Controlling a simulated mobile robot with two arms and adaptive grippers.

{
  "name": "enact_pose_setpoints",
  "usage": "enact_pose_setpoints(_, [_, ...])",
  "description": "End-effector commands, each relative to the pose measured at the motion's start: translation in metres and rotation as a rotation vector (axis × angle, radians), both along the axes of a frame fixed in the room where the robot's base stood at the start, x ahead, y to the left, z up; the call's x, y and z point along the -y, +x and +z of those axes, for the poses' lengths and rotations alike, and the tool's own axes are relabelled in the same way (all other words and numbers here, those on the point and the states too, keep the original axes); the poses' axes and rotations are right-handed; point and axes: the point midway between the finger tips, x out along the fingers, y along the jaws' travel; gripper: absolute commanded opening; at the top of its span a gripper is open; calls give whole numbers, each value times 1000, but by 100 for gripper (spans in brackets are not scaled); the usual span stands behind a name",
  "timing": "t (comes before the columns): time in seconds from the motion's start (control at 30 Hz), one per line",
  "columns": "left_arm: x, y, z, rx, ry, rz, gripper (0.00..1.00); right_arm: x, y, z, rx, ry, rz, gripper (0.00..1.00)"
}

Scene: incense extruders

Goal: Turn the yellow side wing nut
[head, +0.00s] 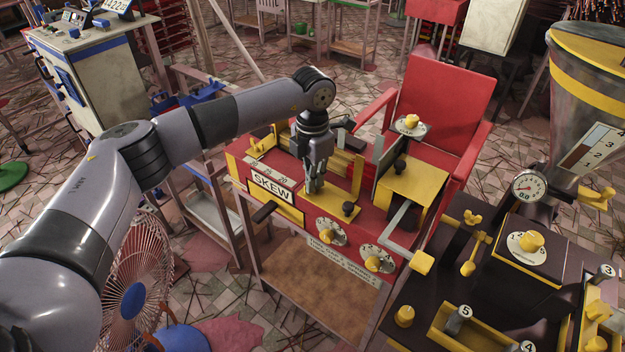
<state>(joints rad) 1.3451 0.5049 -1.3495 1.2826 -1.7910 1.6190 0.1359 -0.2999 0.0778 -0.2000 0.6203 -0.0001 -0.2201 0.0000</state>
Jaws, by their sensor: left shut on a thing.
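My left gripper (314,186) points straight down over the red machine with the SKEW label (272,188). It is shut on a small part at the yellow plate (322,203) on the machine's top. The fingers cover this part, so I cannot make out its shape or whether it is a wing nut. A black knob (350,208) stands on the same plate, just right of the fingers. A yellow wing nut (472,217) shows plainly on the dark machine at the right, apart from the gripper. My right gripper is not in view.
Yellow dial knobs (325,238) sit on the red machine's front. A crank with a yellow handle (422,262) juts out at its right. A red chair (440,95) stands behind. A fan (135,285) stands below my left arm. A pressure gauge (529,186) rises at the right.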

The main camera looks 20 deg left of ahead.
Motion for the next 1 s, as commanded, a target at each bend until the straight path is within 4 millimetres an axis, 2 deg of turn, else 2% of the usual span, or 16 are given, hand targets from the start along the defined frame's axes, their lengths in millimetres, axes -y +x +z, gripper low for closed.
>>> enact_pose_setpoints(1.0, [0,1,1,2,-1,940,0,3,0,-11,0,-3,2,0])
